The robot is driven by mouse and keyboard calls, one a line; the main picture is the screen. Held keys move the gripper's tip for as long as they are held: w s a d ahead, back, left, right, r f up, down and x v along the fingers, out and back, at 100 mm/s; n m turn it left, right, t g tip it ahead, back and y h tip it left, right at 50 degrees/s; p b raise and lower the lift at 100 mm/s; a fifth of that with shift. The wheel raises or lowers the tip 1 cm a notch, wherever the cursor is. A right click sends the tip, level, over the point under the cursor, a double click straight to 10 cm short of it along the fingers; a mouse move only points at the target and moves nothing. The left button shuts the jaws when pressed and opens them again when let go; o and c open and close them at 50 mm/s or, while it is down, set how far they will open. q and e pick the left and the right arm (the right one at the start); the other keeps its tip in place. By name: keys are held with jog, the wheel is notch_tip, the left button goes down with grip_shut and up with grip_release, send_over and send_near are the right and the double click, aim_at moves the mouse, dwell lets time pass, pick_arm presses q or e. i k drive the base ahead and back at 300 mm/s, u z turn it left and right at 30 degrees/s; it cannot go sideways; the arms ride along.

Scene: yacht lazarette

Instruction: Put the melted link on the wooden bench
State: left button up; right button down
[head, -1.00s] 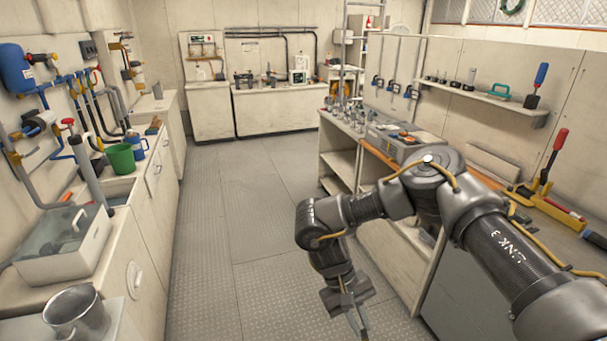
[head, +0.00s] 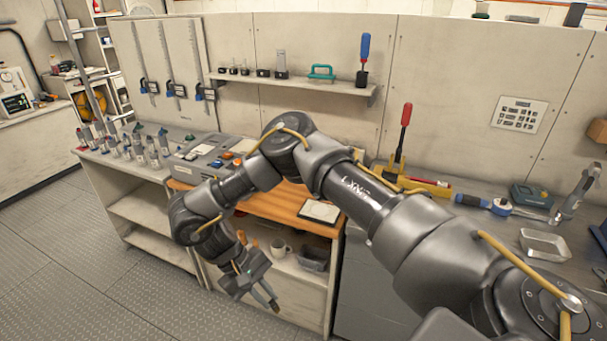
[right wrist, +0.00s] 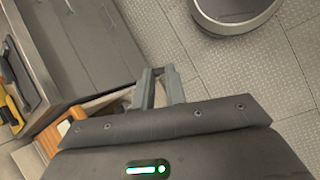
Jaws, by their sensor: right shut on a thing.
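The wooden bench (head: 270,206) shows in the head view as an orange-brown top behind my right arm, which hides part of it. My right gripper (head: 268,296) hangs in front of the bench, lower than its top, pointing down. In the right wrist view the two fingers (right wrist: 159,80) are close together, over the floor. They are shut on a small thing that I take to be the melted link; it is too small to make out. My left gripper is not in view.
A mug (head: 280,248) and a grey bin (head: 314,258) stand on the shelf below. A strip of bare wood lies between device and tablet.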

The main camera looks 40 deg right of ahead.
aim_at(290, 199)
jog(key=z, duration=0.15)
jog(key=i, duration=0.9)
jog(key=z, duration=0.1)
